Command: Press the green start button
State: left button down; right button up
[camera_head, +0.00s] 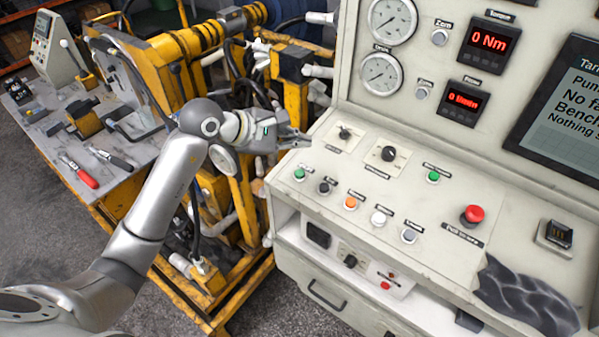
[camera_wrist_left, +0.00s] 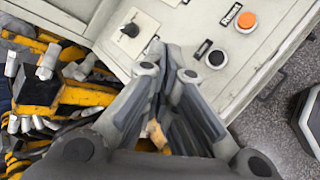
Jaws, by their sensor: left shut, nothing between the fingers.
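A green button (camera_head: 299,174) sits at the left end of the lower row on the cream console. A second green button (camera_head: 433,176) sits farther right and higher on the same panel; the small labels are hard to read. My left gripper (camera_head: 298,139) is shut and empty over the console's left edge, a little beyond the left green button. In the left wrist view its closed fingers (camera_wrist_left: 172,52) point at the panel beside a black button (camera_wrist_left: 216,58). No green button shows there; the fingers cover part of the panel. My right gripper is out of view.
Black (camera_head: 325,187), orange (camera_head: 351,202), white and grey buttons continue the row. A red mushroom button (camera_head: 472,215) and a dark cloth (camera_head: 525,295) lie right. Two knobs stand behind the row. A yellow test rig (camera_head: 180,60) with hoses stands left of the console.

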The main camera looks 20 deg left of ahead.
pick_arm(q)
jog(key=shift+f, duration=0.1)
jog(key=b, duration=0.4)
send_over(300, 174)
jog(key=s, duration=0.1)
jog(key=f, duration=0.7)
jog(key=shift+s+f, duration=0.1)
jog(key=shift+s, duration=0.1)
jog(key=shift+w+d+f+b, duration=0.1)
jog(key=shift+w+f+b, duration=0.05)
jog(key=shift+f+b, duration=0.6)
jog(key=shift+f+b, duration=0.35)
jog(key=shift+b, duration=0.25)
jog(key=shift+f+b, duration=0.4)
jog(key=shift+b, duration=0.1)
dwell(0.5)
jog(key=shift+r, duration=0.1)
jog(key=shift+r+p, duration=0.35)
jog(key=shift+r, duration=0.35)
jog(key=shift+r, duration=0.1)
